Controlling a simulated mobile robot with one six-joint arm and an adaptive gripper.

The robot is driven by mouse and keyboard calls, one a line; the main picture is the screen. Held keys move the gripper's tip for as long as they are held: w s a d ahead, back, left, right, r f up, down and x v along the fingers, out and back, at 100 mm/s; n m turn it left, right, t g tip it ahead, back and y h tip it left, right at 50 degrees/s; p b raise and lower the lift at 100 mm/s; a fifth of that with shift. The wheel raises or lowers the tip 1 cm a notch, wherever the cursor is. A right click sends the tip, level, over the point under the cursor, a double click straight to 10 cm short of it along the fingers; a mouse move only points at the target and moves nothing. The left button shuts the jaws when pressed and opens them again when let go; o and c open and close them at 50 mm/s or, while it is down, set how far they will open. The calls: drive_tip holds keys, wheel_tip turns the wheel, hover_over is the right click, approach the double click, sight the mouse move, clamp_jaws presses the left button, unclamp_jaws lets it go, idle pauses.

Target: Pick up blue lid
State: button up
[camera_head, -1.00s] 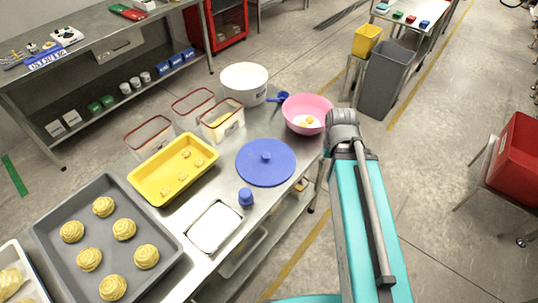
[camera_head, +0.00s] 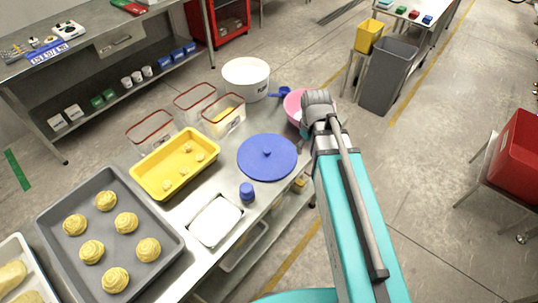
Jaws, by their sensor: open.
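The blue lid (camera_head: 267,158) is a flat round disc with a small knob in its middle. It lies on the steel table, between the yellow tray and my arm. My teal arm reaches up from the bottom right, and its grey end joint is above and right of the lid, in front of the pink bowl. My gripper itself is not visible; it is hidden behind or beyond the arm's end. Nothing is seen touching the lid.
Near the lid stand a small blue cup-like item (camera_head: 247,193), a white tray (camera_head: 215,220), a yellow tray (camera_head: 150,184), clear red-rimmed containers (camera_head: 228,119), a white bucket (camera_head: 246,78) and a pink bowl (camera_head: 291,105). A grey baking tray (camera_head: 165,257) holds several pastries.

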sight(267, 150)
drive_tip(key=w+a+n, duration=0.4)
drive_tip(key=a+n, duration=0.2)
drive_tip(key=a, duration=0.1)
drive_tip(key=w+a+n, duration=0.4)
drive_tip(key=a+n, duration=0.3)
drive_tip(key=shift+r+p, duration=0.4)
drive_tip(key=shift+r, duration=0.05)
drive_tip(key=shift+d+f, duration=0.1)
wheel_tip(267, 150, down, 8)
drive_tip(key=b, duration=0.8)
drive_tip(key=shift+f+b, duration=0.2)
drive_tip(key=shift+b, duration=0.15)
drive_tip(key=shift+f, duration=0.1)
drive_tip(key=shift+w+f+b, duration=0.1)
drive_tip(key=shift+f+b, duration=2.4)
drive_tip(key=shift+b, duration=0.1)
clamp_jaws()
drive_tip(key=shift+r, duration=0.2)
